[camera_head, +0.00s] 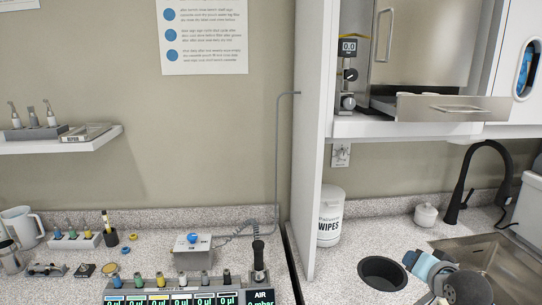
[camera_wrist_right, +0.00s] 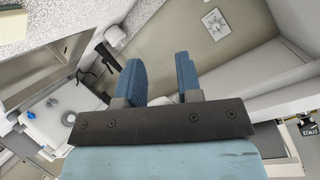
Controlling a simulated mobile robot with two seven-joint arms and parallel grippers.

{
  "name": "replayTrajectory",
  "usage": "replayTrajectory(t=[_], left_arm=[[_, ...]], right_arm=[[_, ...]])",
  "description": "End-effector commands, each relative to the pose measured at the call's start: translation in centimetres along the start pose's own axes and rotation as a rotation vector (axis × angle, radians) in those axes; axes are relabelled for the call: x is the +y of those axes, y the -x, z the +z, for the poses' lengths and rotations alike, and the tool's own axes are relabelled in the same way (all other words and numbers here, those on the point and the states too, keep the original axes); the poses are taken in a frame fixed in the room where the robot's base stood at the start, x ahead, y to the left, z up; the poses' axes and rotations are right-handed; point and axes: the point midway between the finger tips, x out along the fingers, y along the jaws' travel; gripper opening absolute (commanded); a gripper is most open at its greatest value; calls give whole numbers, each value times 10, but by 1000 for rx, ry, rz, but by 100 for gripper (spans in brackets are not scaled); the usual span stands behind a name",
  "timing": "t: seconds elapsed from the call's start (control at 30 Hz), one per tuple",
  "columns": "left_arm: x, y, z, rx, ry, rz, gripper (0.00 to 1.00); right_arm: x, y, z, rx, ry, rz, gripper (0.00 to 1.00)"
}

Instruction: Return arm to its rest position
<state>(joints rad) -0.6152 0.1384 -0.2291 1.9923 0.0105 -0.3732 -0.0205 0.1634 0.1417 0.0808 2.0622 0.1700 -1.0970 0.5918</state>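My right gripper (camera_head: 424,266) shows at the lower right of the head view, over the counter between the round black opening and the sink. In the right wrist view its two blue-padded fingers (camera_wrist_right: 159,68) stand apart. Nothing is between them, so it is open and empty. Part of my right arm shows behind it at the bottom edge of the head view. My left gripper is in neither view.
A steel sink (camera_head: 505,262) with a black faucet (camera_head: 468,180) is beside the right gripper. A round black opening (camera_head: 382,272) and a white wipes tub (camera_head: 330,215) are left of it. An open steel drawer (camera_head: 450,108) juts out above. A white partition (camera_head: 312,150) divides the counters.

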Motion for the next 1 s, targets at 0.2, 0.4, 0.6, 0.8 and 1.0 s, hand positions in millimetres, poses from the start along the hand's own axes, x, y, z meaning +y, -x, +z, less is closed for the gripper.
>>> replayTrajectory(t=[0.2, 0.4, 0.6, 0.8, 1.0], left_arm=[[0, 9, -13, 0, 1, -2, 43], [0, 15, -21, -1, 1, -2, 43], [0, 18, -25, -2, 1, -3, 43], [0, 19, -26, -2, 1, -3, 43], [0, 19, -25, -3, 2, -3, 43]], right_arm=[[40, 14, 154, -99, 299, -20, 33], [65, 68, 283, -173, 536, -93, 33], [74, 126, 362, -210, 674, -166, 33], [76, 146, 385, -215, 715, -191, 33], [76, 146, 385, -215, 716, -191, 33]])
